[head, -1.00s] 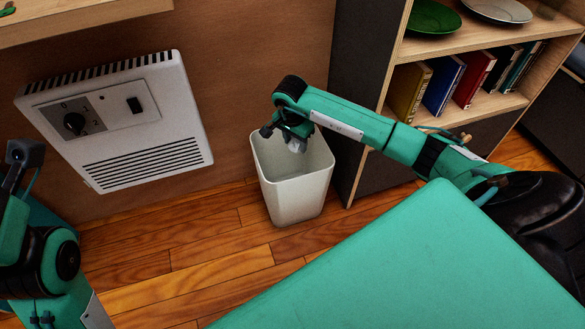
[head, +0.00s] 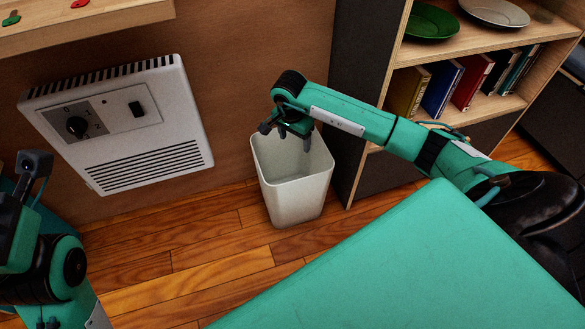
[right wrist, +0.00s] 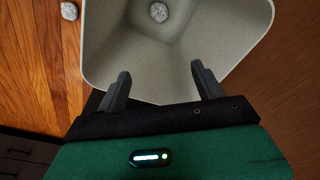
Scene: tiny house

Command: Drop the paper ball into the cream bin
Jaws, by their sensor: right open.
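The cream bin (head: 297,200) stands upright on the wooden floor against the brown wall. My right gripper (head: 286,136) is over the bin's mouth, its fingers pointing down. In the right wrist view the gripper (right wrist: 160,72) is open, with nothing between its fingers. A crumpled whitish paper ball (right wrist: 158,12) lies inside the bin on its bottom, below the fingers; the bin's inner wall (right wrist: 110,35) surrounds it. A second similar ball (right wrist: 69,11) lies on the floor outside the bin. Part of my left arm shows at the left edge of the head view; its fingers are not visible.
A white wall heater (head: 125,125) hangs left of the bin. A shelf unit (head: 366,165) with books (head: 443,85) and plates (head: 433,20) stands close on the right. A wooden ledge (head: 100,25) with small red and green items is at top left. Floor (head: 215,235) in front is clear.

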